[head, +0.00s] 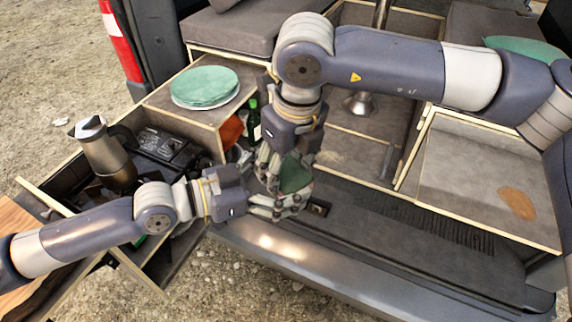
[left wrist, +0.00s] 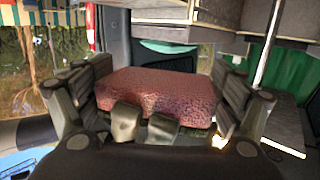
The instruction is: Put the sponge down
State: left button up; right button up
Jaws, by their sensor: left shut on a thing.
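The sponge is a reddish-brown, rough block (left wrist: 160,92) between the fingers of my left gripper in the left wrist view. My left gripper (head: 287,205) is shut on it above the van's rear sill, pointing right. In the head view a green patch (head: 296,175) shows between the two grippers; I cannot tell whether it is part of the sponge. My right gripper (head: 275,170) points down just above my left one, very close to it. Its fingers overlap the green patch, and I cannot tell whether they are shut.
Green plates (head: 205,87) are stacked on the wooden cabinet (head: 185,115). A metal pot (head: 105,150) and a black stove (head: 168,147) stand in the pulled-out drawer at left. A dark bottle (head: 253,120) is beside the cabinet. The right compartment (head: 470,175) has clear floor around a brown patch.

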pick_arm(q)
jog(key=o, duration=0.8)
jog(key=shift+o, duration=0.2)
jog(key=shift+s+a, duration=0.1)
jog(key=shift+a, duration=0.05)
